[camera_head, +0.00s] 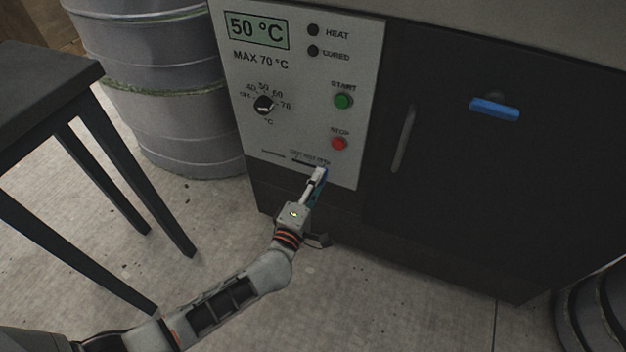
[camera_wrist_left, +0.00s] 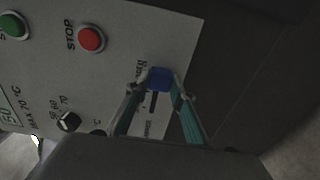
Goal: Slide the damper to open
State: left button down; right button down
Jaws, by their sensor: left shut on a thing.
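The damper's blue slider knob (camera_head: 323,173) is low on the white control panel, mostly hidden by my left gripper in the head view. In the left wrist view the blue knob (camera_wrist_left: 160,79) sits between the two fingertips. My left gripper (camera_head: 318,176) is shut on it; its green-sided fingers (camera_wrist_left: 160,90) touch the knob from both sides. The dark slot (camera_wrist_left: 153,103) shows on one side of the knob; in the head view the bare slot (camera_head: 302,162) lies to the left of it. The small labels are too blurred to read surely. My right gripper is not in view.
Above the slider are the red stop button (camera_head: 338,143), green start button (camera_head: 343,101), temperature dial (camera_head: 264,105) and a display (camera_head: 257,30) reading 50 °C. A dark door with a blue handle (camera_head: 494,108) is at right. A dark table (camera_head: 45,85) and grey drum (camera_head: 160,95) stand left.

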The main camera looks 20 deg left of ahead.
pick_arm(q)
jog(key=c, duration=1.7)
grip_release()
jog(key=shift+d, duration=0.3)
jog(key=shift+s+a, duration=0.1)
jog(key=s, duration=0.7)
jog(key=shift+s+a, duration=0.1)
jog(key=shift+s, duration=0.1)
